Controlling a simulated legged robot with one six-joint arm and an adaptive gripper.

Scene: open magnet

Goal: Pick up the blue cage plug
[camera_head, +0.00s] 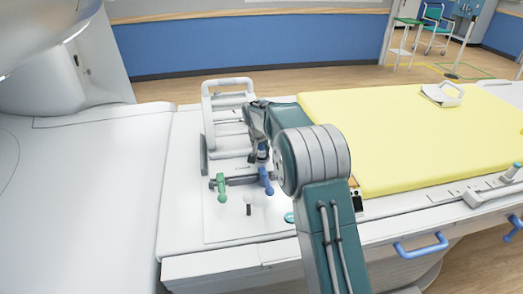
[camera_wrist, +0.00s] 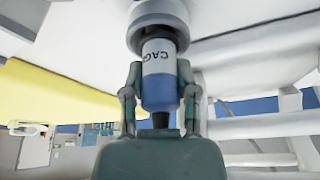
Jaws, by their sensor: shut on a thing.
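The blue cage plug (camera_wrist: 160,92) is in the middle of the wrist view. It has a blue body and a white band with dark letters reading "CAG". My gripper (camera_wrist: 158,74) has one finger on each side of the plug and is shut on it. In the head view my gripper (camera_head: 260,157) is over the white panel, partly hidden by my arm, and the plug is hard to make out.
A green handle-like part (camera_head: 221,187) and a blue one (camera_head: 266,181) stand on the white panel, near a short dark peg (camera_head: 248,208). A white rail frame (camera_head: 228,88) stands behind. A yellow mattress (camera_head: 400,130) lies to the right.

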